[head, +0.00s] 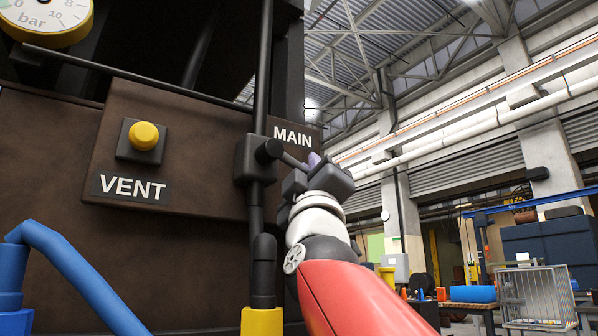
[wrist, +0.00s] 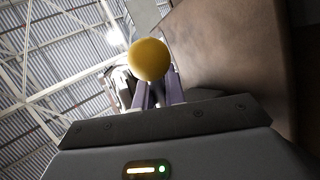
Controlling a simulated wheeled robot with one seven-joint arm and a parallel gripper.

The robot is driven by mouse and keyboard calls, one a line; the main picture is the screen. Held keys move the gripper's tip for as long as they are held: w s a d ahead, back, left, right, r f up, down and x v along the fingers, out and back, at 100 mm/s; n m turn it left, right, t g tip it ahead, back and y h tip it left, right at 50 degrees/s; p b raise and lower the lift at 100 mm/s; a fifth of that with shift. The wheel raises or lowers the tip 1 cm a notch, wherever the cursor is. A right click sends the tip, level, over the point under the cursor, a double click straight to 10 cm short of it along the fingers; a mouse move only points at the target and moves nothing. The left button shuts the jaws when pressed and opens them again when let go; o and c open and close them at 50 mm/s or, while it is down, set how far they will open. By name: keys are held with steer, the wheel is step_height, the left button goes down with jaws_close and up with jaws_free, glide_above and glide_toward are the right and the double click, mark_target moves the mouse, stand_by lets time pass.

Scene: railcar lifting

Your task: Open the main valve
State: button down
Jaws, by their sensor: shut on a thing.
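The main valve has a black body (head: 254,160) on the vertical black pipe, beside the MAIN label (head: 292,137). Its lever (head: 293,161) runs right and slightly down from a round black hub to my gripper (head: 313,162). My gripper is shut on the lever's outer end, and the jaws hide that end in the head view. In the wrist view, a yellow ball knob (wrist: 150,60) shows at the fingertips of my gripper (wrist: 160,92), and the fingers are close together behind it.
A yellow VENT button (head: 145,136) is on the brown panel left of the valve. A pressure gauge (head: 45,15) is at top left. The hall is open to the right.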

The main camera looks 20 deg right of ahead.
steer(key=c, duration=1.5)
jaws_free()
steer(key=shift+o, duration=0.2)
steer(key=b+v, duration=0.3)
steer(key=v, duration=0.5)
